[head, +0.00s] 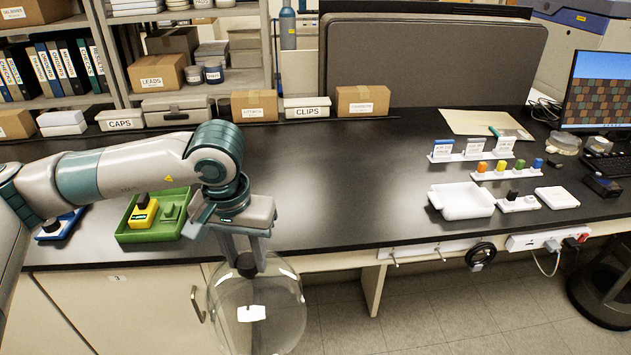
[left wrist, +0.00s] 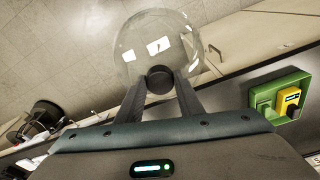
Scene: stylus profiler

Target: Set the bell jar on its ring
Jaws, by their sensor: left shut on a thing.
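The bell jar (head: 285,308) is a clear glass dome with a dark knob on top. My left gripper (head: 246,266) is shut on that knob, and the jar hangs below it, in front of the bench's front edge and over the floor. In the left wrist view the jar (left wrist: 150,35) shows beyond the fingertips (left wrist: 160,82), with its knob between them. I cannot make out the ring in either view. My right gripper is not in view.
A green tray (head: 125,236) with a yellow-and-black item stands near the bench edge beside my left arm. A white tray (head: 462,212) and small labelled racks stand at the right. The middle of the black bench (head: 340,180) is clear. Boxes line the back.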

